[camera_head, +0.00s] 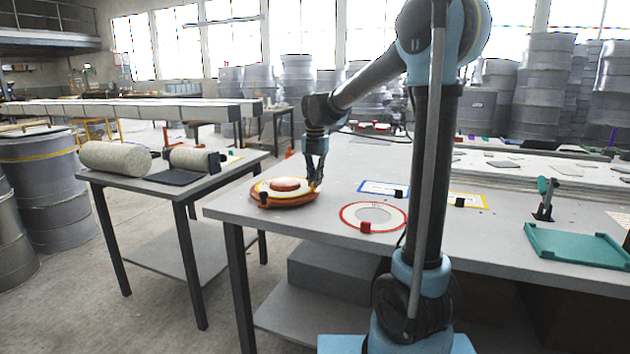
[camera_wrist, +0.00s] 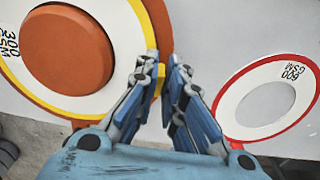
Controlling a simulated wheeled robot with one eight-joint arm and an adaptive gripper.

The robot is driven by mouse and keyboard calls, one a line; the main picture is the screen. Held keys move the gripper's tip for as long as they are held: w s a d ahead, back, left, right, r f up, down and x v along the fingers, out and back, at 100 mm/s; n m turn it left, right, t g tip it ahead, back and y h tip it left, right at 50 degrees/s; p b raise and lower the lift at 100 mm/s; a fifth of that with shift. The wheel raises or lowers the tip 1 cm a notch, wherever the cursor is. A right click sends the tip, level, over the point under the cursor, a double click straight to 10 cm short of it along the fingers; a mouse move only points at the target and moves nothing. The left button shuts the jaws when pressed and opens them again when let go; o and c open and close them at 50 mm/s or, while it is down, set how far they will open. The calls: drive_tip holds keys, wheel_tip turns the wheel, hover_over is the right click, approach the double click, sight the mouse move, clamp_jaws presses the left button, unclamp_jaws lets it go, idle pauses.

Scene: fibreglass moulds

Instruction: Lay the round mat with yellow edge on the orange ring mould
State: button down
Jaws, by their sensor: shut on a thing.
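The round mat with yellow edge (camera_head: 266,188) lies over the orange ring mould (camera_head: 281,206), near the table's left end. In the wrist view, the mat (camera_wrist: 126,62) is a white ring marked 300 GSM. The mould's round orange middle (camera_wrist: 70,47) shows through its hole, and part of the orange outer rim (camera_wrist: 158,20) shows beyond its yellow edge. My gripper (camera_head: 316,188) is at the mat's right edge, pointing down. In the wrist view, its fingers (camera_wrist: 164,58) are shut on the mat's edge. I cannot tell whether the mat rests fully on the mould.
A red-edged round mat (camera_head: 348,222) lies to the right, with a blue-edged mat (camera_head: 373,187) and a yellow-edged rectangular mat (camera_head: 476,200) beyond. A teal tray (camera_head: 575,245) is at the far right. A side table (camera_head: 212,184) with rolls stands left, across a gap.

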drive_tip(key=shift+f, duration=0.25)
idle(0.5)
drive_tip(key=c, duration=1.6)
unclamp_jaws()
wheel_tip(320, 180, up, 12)
drive_tip(key=shift+w, duration=0.1)
